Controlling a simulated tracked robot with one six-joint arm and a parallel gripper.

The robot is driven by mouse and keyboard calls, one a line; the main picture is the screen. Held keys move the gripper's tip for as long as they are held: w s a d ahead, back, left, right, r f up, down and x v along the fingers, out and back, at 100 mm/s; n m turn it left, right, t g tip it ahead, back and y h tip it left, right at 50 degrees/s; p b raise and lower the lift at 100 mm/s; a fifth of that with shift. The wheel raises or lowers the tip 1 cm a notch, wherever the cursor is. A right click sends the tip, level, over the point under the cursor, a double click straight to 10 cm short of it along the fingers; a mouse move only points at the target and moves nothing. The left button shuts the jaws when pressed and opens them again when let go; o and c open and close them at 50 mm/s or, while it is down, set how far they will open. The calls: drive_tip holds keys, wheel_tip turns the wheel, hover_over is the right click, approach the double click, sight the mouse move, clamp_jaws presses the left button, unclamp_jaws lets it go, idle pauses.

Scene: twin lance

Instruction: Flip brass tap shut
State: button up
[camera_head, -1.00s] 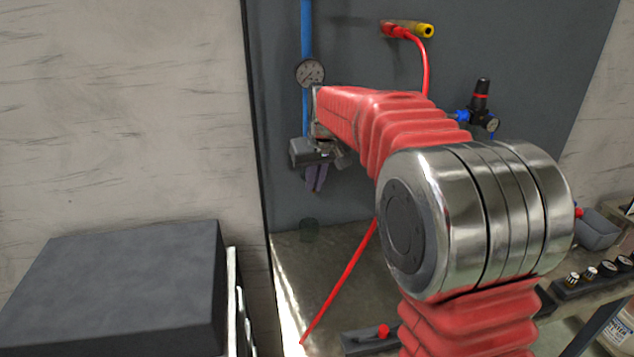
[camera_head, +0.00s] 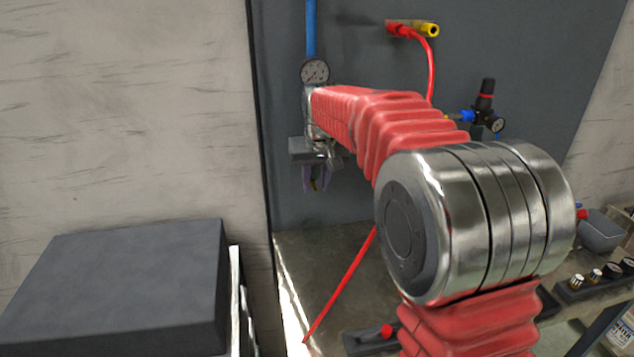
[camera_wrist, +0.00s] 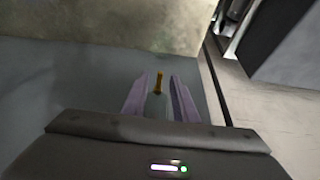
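A small brass piece (camera_wrist: 159,82), which looks like the tap's lever, shows between the fingers of my gripper (camera_wrist: 160,76) in the wrist view. Gaps show between it and both purple fingers. My gripper is open, and I cannot tell how far the brass piece lies beyond the fingertips. In the head view my gripper (camera_head: 317,186) points down in front of the dark panel, below the gauge. A yellowish speck shows there between the fingers. The rest of the tap is hidden by my gripper and arm.
A round gauge (camera_head: 315,72) on a blue pipe (camera_head: 310,28) is close above my wrist. A red hose (camera_head: 342,285) slants up from the bench (camera_head: 325,250). A regulator (camera_head: 485,110) is at right. A dark block (camera_head: 120,280) stands at left.

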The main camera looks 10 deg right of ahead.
drive_tip(key=v, duration=1.3)
drive_tip(key=shift+s+r, duration=0.2)
drive_tip(key=shift+r, duration=0.05)
drive_tip(key=s+f, duration=0.6)
drive_tip(key=f, duration=0.1)
drive_tip(key=s+f, duration=0.4)
drive_tip(key=s, duration=0.9)
drive_tip(key=s+d+f+t, duration=0.1)
drive_tip(key=s+f, duration=0.3)
drive_tip(key=s, duration=0.9)
drive_tip(key=shift+d, duration=0.3)
